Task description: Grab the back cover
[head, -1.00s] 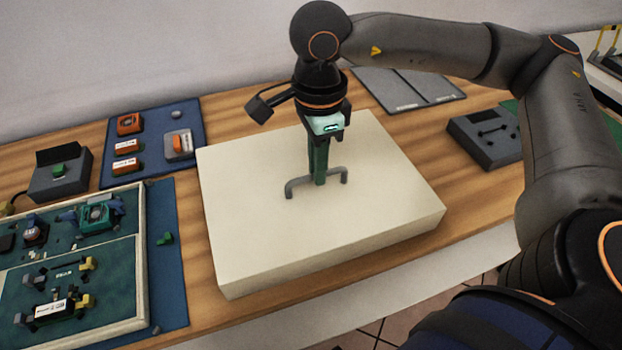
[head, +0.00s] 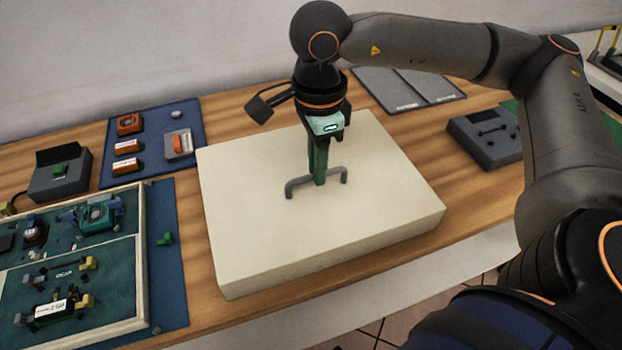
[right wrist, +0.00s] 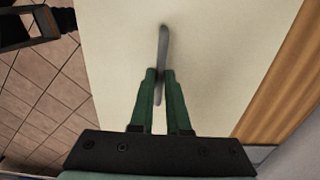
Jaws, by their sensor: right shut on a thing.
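The back cover (head: 250,240) is a large cream-coloured slab with a grey bar handle (head: 298,184) on its top. It lies on the wooden table. My right gripper (head: 320,182) points down with its green fingers at the middle of the handle and is shut on it. In the right wrist view the two fingers (right wrist: 159,75) close on either side of the handle (right wrist: 162,48), above the cover's pale surface (right wrist: 215,50). What lies under the cover is hidden. My left gripper is not in view.
A tray with green panels (head: 140,290) and small parts is at the left. A blue mat (head: 150,115) with orange parts is behind it. Grey boxes stand at the left (head: 60,182) and right (head: 488,150). A grey flat panel (head: 405,90) lies at the back.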

